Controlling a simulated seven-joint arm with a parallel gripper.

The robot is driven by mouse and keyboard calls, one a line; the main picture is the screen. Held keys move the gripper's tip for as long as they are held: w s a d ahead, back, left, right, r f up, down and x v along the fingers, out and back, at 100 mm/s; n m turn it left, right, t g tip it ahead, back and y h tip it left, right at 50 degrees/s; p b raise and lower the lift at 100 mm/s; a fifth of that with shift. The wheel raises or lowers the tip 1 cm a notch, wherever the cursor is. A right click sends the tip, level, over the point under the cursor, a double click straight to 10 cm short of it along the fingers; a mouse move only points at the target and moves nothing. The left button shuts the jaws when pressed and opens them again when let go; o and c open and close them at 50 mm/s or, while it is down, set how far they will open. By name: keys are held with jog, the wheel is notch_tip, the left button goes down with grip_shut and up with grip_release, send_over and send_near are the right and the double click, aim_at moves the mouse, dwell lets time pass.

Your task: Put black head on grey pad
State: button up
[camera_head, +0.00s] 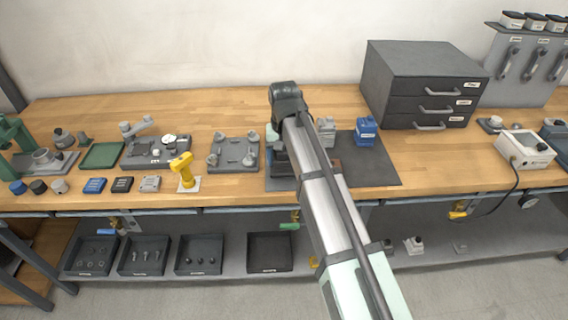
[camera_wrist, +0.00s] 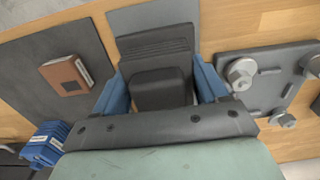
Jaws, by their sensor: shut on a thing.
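The black head (camera_wrist: 158,90) is a dark block with a ridged part, between the two blue fingers of my gripper (camera_wrist: 166,88) in the wrist view. The gripper is shut on it. The grey pad (camera_wrist: 150,17) shows beyond the head's ridged end, with the head over or against it; I cannot tell whether they touch. In the head view a strip of the pad (camera_head: 278,185) shows left of my arm. My wrist and arm hide most of the head and my fingers there.
A dark mat (camera_head: 375,165) lies right of the pad. A brown-covered notebook-like item (camera_wrist: 67,75) and a blue unit (camera_head: 366,131) stand close by. A grey plate with round posts (camera_head: 234,154) is to the left. A drawer cabinet (camera_head: 420,60) stands behind right.

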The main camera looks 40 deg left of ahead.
aim_at(284, 164)
jog(key=shift+f, duration=1.4)
jog(key=o, duration=1.5)
jog(key=shift+f, duration=0.15)
notch_tip(284, 164, up, 12)
jog(key=shift+r, duration=0.15)
jog(key=shift+d, duration=0.1)
